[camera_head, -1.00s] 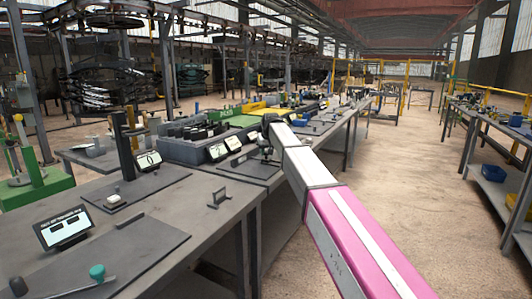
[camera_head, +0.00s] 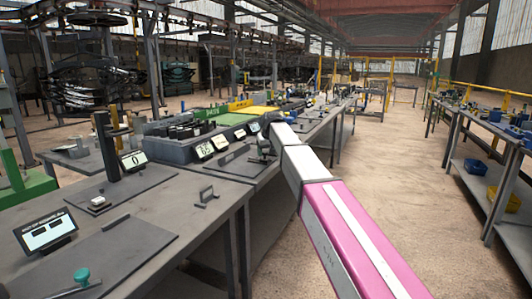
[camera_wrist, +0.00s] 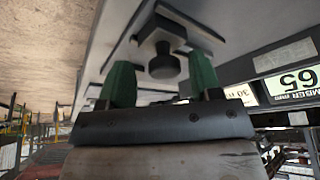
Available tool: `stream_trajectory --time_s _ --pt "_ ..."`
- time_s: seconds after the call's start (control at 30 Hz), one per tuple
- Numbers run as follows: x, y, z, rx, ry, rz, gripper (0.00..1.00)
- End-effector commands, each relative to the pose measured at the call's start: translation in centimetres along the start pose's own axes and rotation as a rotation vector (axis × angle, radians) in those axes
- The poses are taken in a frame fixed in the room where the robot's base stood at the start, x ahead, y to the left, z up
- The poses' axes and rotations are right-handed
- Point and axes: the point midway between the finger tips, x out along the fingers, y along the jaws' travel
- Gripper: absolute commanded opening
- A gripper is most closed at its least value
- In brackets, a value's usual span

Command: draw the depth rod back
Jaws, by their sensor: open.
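In the wrist view a dark round knob (camera_wrist: 163,66) on a dark block shows between the two green fingertips of my gripper (camera_wrist: 163,82). I take the knob for the end of the depth rod; the rod itself is not clearly seen. The fingers are apart, one on each side of the knob, with visible gaps, so it is not gripped. In the head view the dark end of my arm is small over the bench, and its fingers cannot be made out.
A display reading 65 (camera_wrist: 292,82) stands close to the right in the wrist view, upside down; it also shows in the head view (camera_head: 205,150). A grey bin (camera_head: 172,148) stands behind. Another display (camera_head: 46,232) is at front left. The aisle at right is clear.

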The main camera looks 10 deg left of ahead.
Motion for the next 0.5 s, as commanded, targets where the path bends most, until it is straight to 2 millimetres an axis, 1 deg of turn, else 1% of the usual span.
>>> stream_trajectory --time_s 0.07,0.17,0.27,0.5 --pt "-0.2 0.0 0.0 0.0 0.001 0.0 0.58" --pt "-1.1 0.0 -0.1 0.0 0.003 0.0 0.58" --pt "-2.6 0.0 0.0 0.0 0.002 0.0 0.58" --pt "-7.2 0.0 0.0 0.0 0.003 0.0 0.58"
